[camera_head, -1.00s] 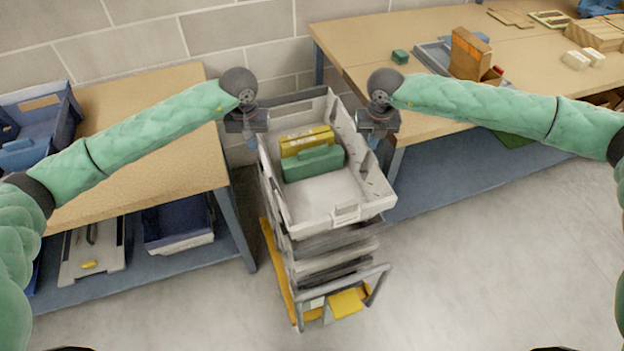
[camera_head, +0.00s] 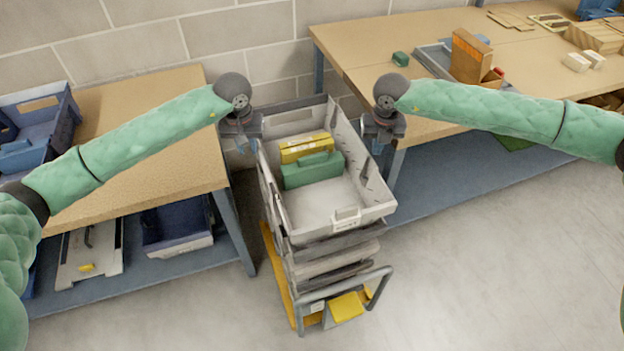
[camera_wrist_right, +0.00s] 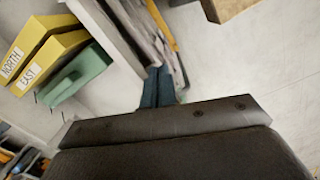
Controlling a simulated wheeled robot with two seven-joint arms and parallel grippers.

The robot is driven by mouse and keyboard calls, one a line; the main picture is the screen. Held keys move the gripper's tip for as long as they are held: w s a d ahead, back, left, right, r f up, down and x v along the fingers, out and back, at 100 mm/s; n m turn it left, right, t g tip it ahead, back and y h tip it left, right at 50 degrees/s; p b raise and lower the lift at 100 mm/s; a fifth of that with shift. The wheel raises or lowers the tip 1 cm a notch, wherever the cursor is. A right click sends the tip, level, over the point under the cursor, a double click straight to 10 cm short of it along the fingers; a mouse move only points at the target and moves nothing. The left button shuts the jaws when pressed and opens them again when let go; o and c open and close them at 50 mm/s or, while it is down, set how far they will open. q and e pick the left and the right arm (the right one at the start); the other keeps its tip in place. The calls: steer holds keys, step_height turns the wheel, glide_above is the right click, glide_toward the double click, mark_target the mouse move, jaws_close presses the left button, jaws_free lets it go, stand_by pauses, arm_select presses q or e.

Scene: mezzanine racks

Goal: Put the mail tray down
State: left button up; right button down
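The mail tray (camera_head: 372,213) is light grey. It sits level on top of a stack of similar trays in the head view and holds a yellow box (camera_head: 305,148) and a green case (camera_head: 313,169). In the right wrist view the yellow boxes carry NORTH and EAST labels. My left gripper (camera_head: 242,146) is just outside the tray's left wall. My right gripper (camera_head: 378,149) is just outside its right wall. My right gripper's blue fingers (camera_wrist_right: 159,88) are close together beside the tray wall. Neither grips the tray visibly; finger openings are unclear.
The stack stands on a cart with a grey handle (camera_head: 345,285) and yellow parts, between a left bench (camera_head: 150,130) and a right bench (camera_head: 420,100). A blue bin (camera_head: 40,125) is on the left bench. Open floor (camera_head: 480,270) lies in front and right.

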steer(key=c, duration=1.7)
jaws_free()
steer(key=shift+c, duration=0.2)
steer(key=shift+d, duration=0.1)
arm_select(q)
step_height(320, 180, up, 12)
steer(key=shift+s, duration=0.35)
arm_select(e)
step_height(320, 180, up, 12)
steer(key=shift+s, duration=0.35)
arm_select(q)
steer(key=shift+f, duration=0.1)
arm_select(e)
steer(key=shift+f, duration=0.1)
arm_select(q)
step_height(320, 180, up, 8)
steer(key=shift+s, duration=0.3)
